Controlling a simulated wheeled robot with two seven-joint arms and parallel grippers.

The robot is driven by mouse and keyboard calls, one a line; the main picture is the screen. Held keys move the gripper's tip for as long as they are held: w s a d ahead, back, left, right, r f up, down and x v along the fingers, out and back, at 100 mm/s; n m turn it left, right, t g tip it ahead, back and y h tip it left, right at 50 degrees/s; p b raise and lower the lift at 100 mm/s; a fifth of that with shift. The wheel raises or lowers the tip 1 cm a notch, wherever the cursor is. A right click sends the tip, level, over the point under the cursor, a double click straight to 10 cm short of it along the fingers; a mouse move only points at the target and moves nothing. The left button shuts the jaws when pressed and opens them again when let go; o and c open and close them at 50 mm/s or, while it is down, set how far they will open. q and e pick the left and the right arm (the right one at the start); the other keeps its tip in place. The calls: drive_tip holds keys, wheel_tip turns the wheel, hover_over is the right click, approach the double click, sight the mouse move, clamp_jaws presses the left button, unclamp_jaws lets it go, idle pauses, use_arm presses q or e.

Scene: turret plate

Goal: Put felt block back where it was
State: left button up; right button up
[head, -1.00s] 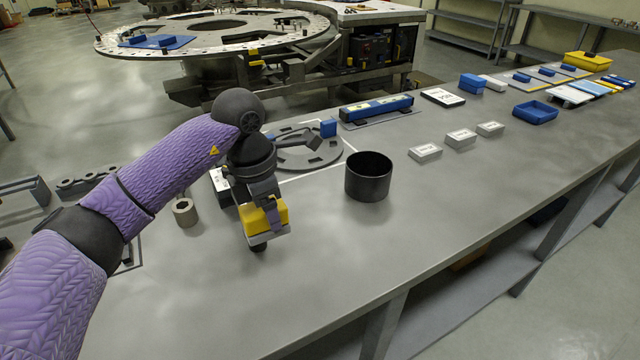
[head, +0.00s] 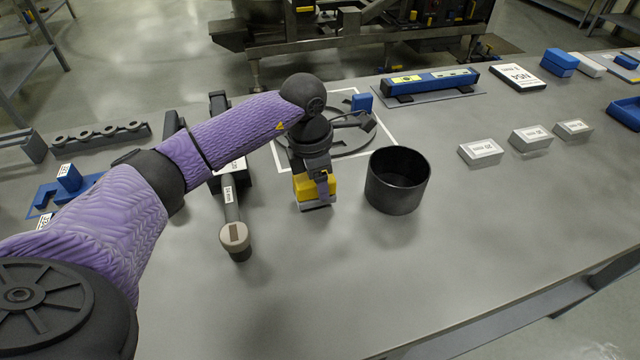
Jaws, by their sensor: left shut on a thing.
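The felt block, a yellow block (head: 302,187) with a pale grey layer at its bottom, is in my left gripper (head: 322,190). The gripper points down and is shut on it. The fingers hide part of the block. I cannot tell whether its underside touches the grey bench. The block is just left of an open black cup (head: 397,190), with a small gap between them. My right gripper is not in view.
A tool with a round pale head (head: 235,237) lies left of the block. Behind are a dark ring plate (head: 345,140) in a white outline and a blue level (head: 430,82). Several white labelled blocks (head: 481,151) stand to the right. The bench front is clear.

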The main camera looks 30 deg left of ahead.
use_arm(q)
drive_tip(key=shift+f, duration=0.65)
drive_tip(key=shift+r, duration=0.1)
drive_tip(key=o, duration=1.2)
drive_tip(key=shift+r, duration=0.15)
drive_tip(key=r+p, duration=0.1)
drive_tip(key=r, duration=0.3)
drive_tip(key=r+p, duration=0.1)
drive_tip(key=r, duration=0.2)
drive_tip(key=s+a+r, duration=0.1)
drive_tip(key=r, duration=0.3)
drive_tip(key=shift+s+r+p, duration=0.1)
drive_tip(key=shift+r+p, duration=0.25)
drive_tip(key=shift+p, duration=0.05)
